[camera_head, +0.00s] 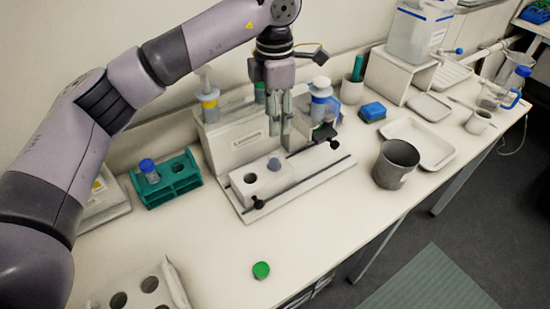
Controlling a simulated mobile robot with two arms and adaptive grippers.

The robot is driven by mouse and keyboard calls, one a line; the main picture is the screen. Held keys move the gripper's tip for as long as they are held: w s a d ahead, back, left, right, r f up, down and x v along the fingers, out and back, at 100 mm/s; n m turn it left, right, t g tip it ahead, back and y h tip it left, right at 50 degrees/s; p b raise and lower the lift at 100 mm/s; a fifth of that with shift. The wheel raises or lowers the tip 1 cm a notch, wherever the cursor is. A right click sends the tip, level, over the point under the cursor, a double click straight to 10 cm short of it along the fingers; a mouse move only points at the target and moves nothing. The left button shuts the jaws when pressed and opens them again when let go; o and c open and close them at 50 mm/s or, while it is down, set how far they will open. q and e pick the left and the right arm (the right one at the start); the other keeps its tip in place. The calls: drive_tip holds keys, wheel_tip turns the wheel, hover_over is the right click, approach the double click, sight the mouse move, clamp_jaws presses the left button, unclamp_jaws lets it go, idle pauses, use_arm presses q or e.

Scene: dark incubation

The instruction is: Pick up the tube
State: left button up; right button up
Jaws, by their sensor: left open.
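A clear tube with a blue cap (148,168) stands in a green rack (176,190) at the left. A greyish-blue round top (274,164) shows in a hole of a white block (262,186) on the bench device. I cannot tell whether it is a tube. My left gripper (281,132) points down just above and behind that block, well to the right of the rack. Its fingers are slightly apart, with nothing clearly between them. They hide part of the device behind. My right gripper is not in view.
A green cap (261,270) lies on the front bench. A white holed rack (172,284) is at the lower left. A dark grey cup (396,164), a white tray (418,144) and a blue box (372,111) stand at the right. The front middle bench is mostly clear.

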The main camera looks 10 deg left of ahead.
sight(274, 150)
use_arm(q)
wheel_tip(274, 150, down, 4)
drive_tip(key=shift+w+a+r+p, duration=0.1)
drive_tip(key=shift+p, duration=0.5)
drive_tip(key=f, duration=0.2)
drive_tip(key=f+p, duration=0.1)
drive_tip(key=f, duration=0.1)
drive_tip(key=shift+w+f, duration=0.1)
drive_tip(key=shift+w, duration=0.25)
drive_tip(key=shift+s+f+p, duration=0.1)
drive_tip(key=shift+f+p, duration=0.1)
drive_tip(key=shift+p, duration=0.15)
wheel_tip(274, 150, down, 4)
drive_tip(key=shift+a+r+p, duration=0.15)
drive_tip(key=shift+r+p, duration=0.1)
drive_tip(key=shift+p, duration=0.85)
drive_tip(key=shift+f, duration=0.6)
drive_tip(key=shift+c, duration=1)
clamp_jaws()
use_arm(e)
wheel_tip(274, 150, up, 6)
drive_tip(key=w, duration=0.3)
